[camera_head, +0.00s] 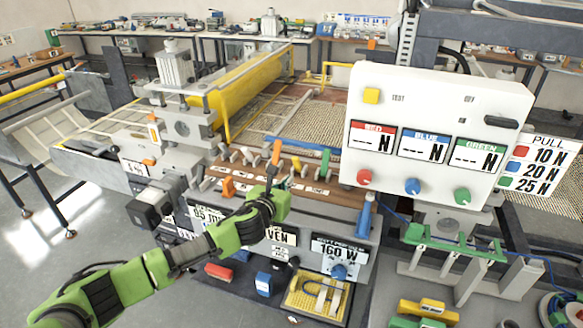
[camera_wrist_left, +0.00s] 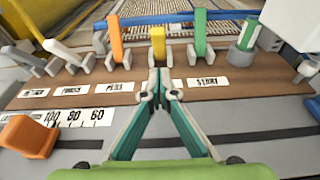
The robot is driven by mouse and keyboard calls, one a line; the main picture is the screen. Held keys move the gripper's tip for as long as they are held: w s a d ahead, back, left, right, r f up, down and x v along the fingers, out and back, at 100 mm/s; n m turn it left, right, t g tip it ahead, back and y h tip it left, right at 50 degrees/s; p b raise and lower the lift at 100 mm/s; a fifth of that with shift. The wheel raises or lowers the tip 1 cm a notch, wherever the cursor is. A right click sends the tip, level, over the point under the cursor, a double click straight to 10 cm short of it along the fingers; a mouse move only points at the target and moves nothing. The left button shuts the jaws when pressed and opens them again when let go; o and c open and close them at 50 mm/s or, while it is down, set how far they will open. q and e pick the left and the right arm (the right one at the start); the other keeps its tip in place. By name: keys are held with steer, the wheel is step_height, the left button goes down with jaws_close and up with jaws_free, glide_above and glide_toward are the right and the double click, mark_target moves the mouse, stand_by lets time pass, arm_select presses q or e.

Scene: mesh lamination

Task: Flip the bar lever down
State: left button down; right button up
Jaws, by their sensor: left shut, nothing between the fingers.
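A row of levers stands on a brown panel (camera_head: 318,188) at the machine's front. I cannot read a "bar" label, so I cannot tell which is the bar lever. My left gripper (camera_wrist_left: 158,84) is shut and empty. Its fingertips are just in front of the yellow lever's base and hide the label there. In the head view the left gripper (camera_head: 272,186) is below the orange lever (camera_head: 276,153). My right gripper is not seen.
A white control box (camera_head: 430,175) with red, blue and green knobs stands right of the levers. An orange block (camera_wrist_left: 28,136) sits on the scale at left in the wrist view. A yellow roller (camera_head: 245,88) lies behind.

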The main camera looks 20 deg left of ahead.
mark_target(296, 165)
arm_select(q)
steer(key=shift+w+r+p, duration=0.35)
steer(key=shift+w+r, duration=0.05)
steer(key=shift+w, duration=0.2)
steer(key=shift+w+r+p, duration=0.35)
steer(key=shift+w, duration=0.25)
steer(key=shift+w+d+r, duration=0.1)
steer(key=shift+w+r, duration=0.15)
steer(key=shift+w, duration=0.45)
steer(key=shift+w, duration=0.15)
